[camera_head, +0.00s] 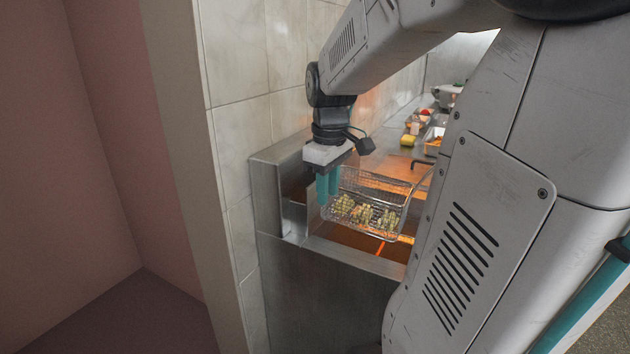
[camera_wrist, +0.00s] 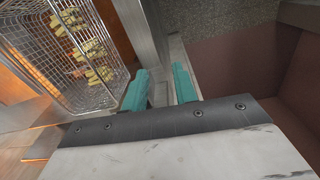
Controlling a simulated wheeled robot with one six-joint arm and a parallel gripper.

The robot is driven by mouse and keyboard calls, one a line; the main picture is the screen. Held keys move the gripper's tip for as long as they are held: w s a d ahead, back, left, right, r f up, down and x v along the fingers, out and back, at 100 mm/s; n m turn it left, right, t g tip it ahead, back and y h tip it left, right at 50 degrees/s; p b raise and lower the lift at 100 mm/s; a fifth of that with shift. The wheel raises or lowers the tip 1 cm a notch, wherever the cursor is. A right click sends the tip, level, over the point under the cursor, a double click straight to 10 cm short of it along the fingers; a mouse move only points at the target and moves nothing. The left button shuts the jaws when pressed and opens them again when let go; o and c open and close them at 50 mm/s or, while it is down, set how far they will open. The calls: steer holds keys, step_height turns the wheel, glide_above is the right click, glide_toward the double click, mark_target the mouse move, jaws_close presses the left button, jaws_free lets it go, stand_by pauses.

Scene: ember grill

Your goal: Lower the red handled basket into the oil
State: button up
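A wire mesh basket (camera_head: 385,187) with several yellowish pieces of food (camera_head: 362,212) in it is at the oil well (camera_head: 352,236) of the fryer. Its bottom appears above the dark oil. A grey wire handle part runs up at its right, partly behind my arm; no red handle shows. The basket is at the upper left of the wrist view (camera_wrist: 60,62). My gripper (camera_head: 328,188) points down beside the basket's left end. Its two teal fingers are apart with nothing between them in the wrist view (camera_wrist: 160,88). I cannot tell whether a finger touches the basket.
The steel fryer body (camera_head: 325,300) stands against a tiled wall (camera_head: 235,110) at left. My own arm covers the right side of the view. Open floor lies at lower left.

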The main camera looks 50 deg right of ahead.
steer(key=shift+n, duration=0.5)
steer(key=d+f, duration=0.1)
steer(key=d, duration=0.2)
steer(key=d+f, duration=0.1)
steer(key=d, duration=0.3)
steer(key=d+f, duration=0.1)
steer(key=d, duration=0.3)
steer(key=shift+d, duration=0.2)
glide_above(358, 230)
step_height(358, 230, down, 8)
steer(key=shift+w+r, duration=0.1)
jaws_close()
jaws_free()
